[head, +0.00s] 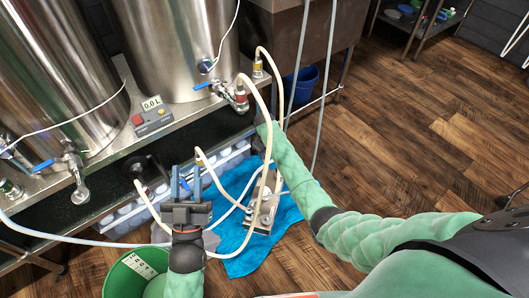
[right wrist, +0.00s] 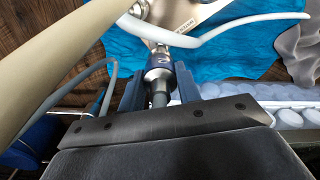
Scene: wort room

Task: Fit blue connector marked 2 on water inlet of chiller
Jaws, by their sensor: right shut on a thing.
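The chiller (head: 262,212) is a small metal plate block lying on a blue cloth; part of its plate (right wrist: 190,12) shows at the top of the right wrist view. My right gripper (right wrist: 160,72) is shut on a blue connector (right wrist: 157,73) with a grey stem. The connector points at a metal port of the chiller, right at its end; I cannot tell whether it is seated. My left gripper (head: 186,176) is open and empty, left of the chiller.
Cream hoses (head: 272,105) loop around the chiller and across the right wrist view. A green bucket (head: 135,275) stands at front left. Steel kettles (head: 180,45) and a control box (head: 152,118) stand on the bench behind. The wooden floor is clear at right.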

